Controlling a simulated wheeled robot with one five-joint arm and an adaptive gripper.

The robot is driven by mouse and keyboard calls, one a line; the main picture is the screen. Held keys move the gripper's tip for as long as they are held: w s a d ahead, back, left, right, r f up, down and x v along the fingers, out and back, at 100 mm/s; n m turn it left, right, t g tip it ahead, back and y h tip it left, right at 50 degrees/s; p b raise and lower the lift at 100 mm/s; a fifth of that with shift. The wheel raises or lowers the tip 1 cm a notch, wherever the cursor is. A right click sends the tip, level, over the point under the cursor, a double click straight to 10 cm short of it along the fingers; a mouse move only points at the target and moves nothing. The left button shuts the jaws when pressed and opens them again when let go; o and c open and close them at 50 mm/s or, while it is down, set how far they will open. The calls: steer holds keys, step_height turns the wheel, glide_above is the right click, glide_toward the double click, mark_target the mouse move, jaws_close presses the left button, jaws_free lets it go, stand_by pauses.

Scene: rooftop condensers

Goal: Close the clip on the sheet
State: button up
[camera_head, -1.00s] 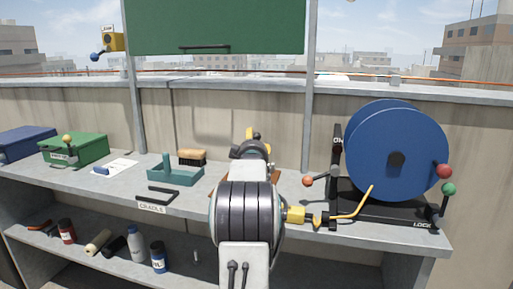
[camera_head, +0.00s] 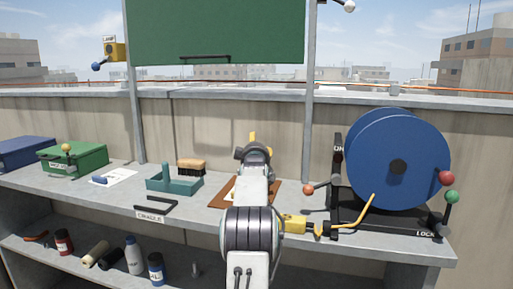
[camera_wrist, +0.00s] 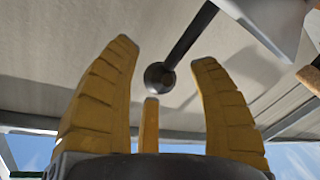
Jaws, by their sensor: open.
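A brown board (camera_head: 219,199) with a pale sheet (camera_head: 231,191) lies on the bench, mostly hidden behind my arm. My gripper (camera_head: 252,138) is above and behind it in the head view, with one yellow finger showing. In the wrist view my gripper (camera_wrist: 167,52) is open, with its yellow fingers spread. A dark ball knob (camera_wrist: 159,76) on a dark rod (camera_wrist: 190,36) appears between the fingers; contact cannot be told. The rod's base is out of the wrist view. I cannot make out the clip's jaw or its position.
A teal cradle (camera_head: 174,184) and a brush (camera_head: 191,167) stand left of the board. To the right are a yellow-handled tool (camera_head: 294,223) and a blue reel (camera_head: 398,160) with ball-ended levers. A green panel (camera_head: 215,27) hangs above. A concrete wall (camera_head: 80,120) stands behind.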

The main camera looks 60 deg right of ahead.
steer(key=shift+w+d, duration=0.2)
steer(key=shift+d, duration=0.1)
steer(key=shift+c, duration=0.3)
jaws_close()
stand_by(0.4)
